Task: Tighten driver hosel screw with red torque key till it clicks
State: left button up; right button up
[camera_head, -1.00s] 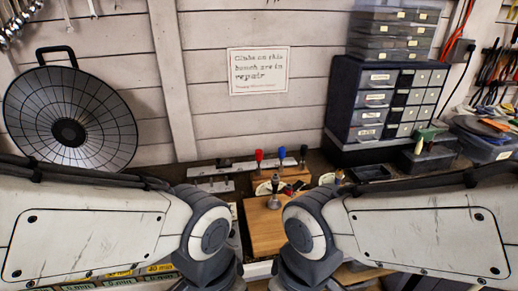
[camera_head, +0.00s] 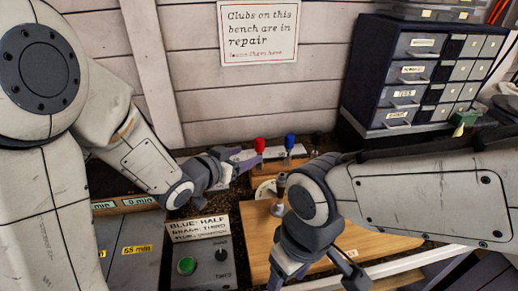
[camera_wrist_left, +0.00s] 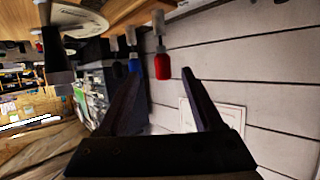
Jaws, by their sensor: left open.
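The red torque key (camera_head: 259,145) stands upright in a wooden rack (camera_head: 267,168) at the back of the bench. Its red handle also shows in the left wrist view (camera_wrist_left: 161,66). My left gripper (camera_head: 252,160) is open, its fingers pointing at the red key. In the left wrist view the red handle appears between the fingertips; I cannot tell whether they touch it. A metal post (camera_head: 281,185) stands by a pale round piece (camera_head: 266,190) on the wooden board; the driver's hosel screw cannot be made out. My right gripper (camera_head: 318,275) hangs at the bottom with fingers spread, apparently empty.
A blue-handled key (camera_head: 290,141) stands just right of the red one. A control box (camera_head: 203,255) with a green button sits in front of my left gripper. The wooden board (camera_head: 385,240) is largely bare. A drawer cabinet (camera_head: 395,75) stands at back right.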

aim_at(256, 148)
pick_arm(q)
jog(key=shift+w+d+f+h, duration=0.15)
jog(key=shift+w+f+h, duration=0.15)
jog(key=shift+w, duration=0.35)
jog(key=x, duration=0.4)
jog(key=shift+w, duration=0.3)
jog(key=x, duration=0.1)
jog(key=p+x, duration=0.1)
jog(key=x, duration=0.1)
jog(key=p+x, duration=0.1)
jog(key=shift+w+d+r, duration=0.2)
jog(key=shift+w+d, duration=0.1)
jog(key=shift+d, duration=0.05)
jog(key=shift+w+d+f, duration=0.15)
jog(key=shift+w, duration=0.1)
grip_shut()
pick_arm(e)
jog(key=shift+w+r, duration=0.3)
jog(key=shift+r, duration=0.45)
